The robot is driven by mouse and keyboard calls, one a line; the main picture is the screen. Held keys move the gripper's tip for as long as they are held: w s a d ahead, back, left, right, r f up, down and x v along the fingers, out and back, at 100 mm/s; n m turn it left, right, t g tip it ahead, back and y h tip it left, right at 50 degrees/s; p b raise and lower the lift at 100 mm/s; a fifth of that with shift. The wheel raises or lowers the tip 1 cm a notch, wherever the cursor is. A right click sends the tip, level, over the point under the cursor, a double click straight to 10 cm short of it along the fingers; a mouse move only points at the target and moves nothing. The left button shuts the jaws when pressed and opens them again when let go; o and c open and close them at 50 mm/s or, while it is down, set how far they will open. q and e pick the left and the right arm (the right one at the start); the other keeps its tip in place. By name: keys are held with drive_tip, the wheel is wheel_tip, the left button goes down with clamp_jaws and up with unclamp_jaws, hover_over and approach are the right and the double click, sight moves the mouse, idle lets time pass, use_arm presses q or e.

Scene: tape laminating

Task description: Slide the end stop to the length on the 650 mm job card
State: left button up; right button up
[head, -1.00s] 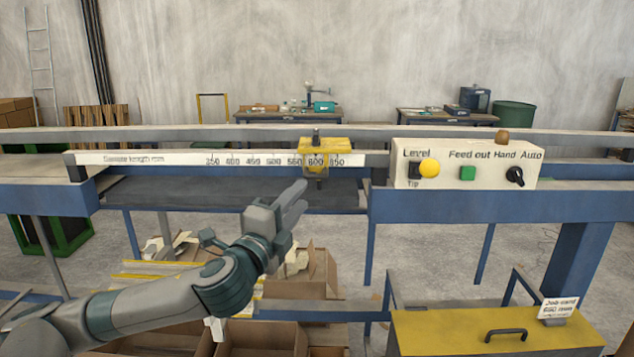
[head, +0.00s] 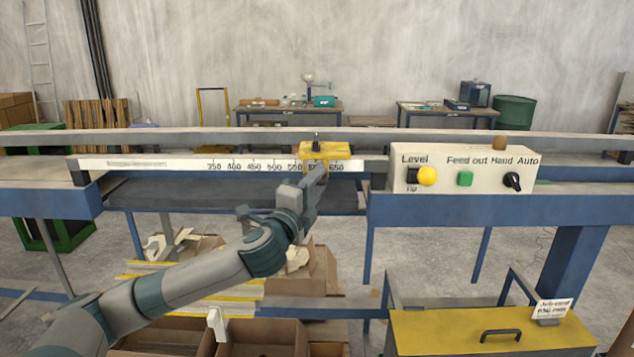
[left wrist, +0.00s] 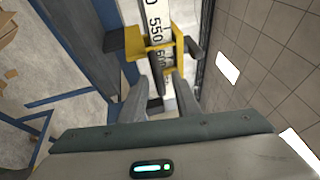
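The end stop (head: 325,150) is a yellow block with a dark knob on top, sitting on the white length scale (head: 180,164) near the 600 mark. The 650 mark shows just to its right. My left gripper (head: 320,172) is just below and in front of the stop, covering its lower part. In the left wrist view, the yellow stop (left wrist: 152,46) lies ahead of the fingers, which stand apart with a dark part of the stop between their tips; contact is not clear. The job card (head: 553,308) stands at lower right. My right gripper is out of view.
A control box (head: 465,168) with a yellow button, green button and dark selector is right of the scale. A yellow cover (head: 490,335) with a handle lies below it. Cardboard boxes (head: 265,335) stand under the rail.

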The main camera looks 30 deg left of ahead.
use_arm(q)
drive_tip(key=shift+c, duration=0.3)
clamp_jaws()
drive_tip(key=shift+w+d+r, duration=0.15)
drive_tip(key=shift+w+d, duration=0.1)
drive_tip(key=shift+d, duration=0.15)
drive_tip(key=shift+w+d+r+p, duration=0.1)
drive_tip(key=shift+w+d+p, duration=0.4)
drive_tip(key=shift+d, duration=0.4)
drive_tip(key=shift+w+d+p, duration=0.25)
drive_tip(key=shift+w+d, duration=0.3)
drive_tip(key=shift+d, duration=0.3)
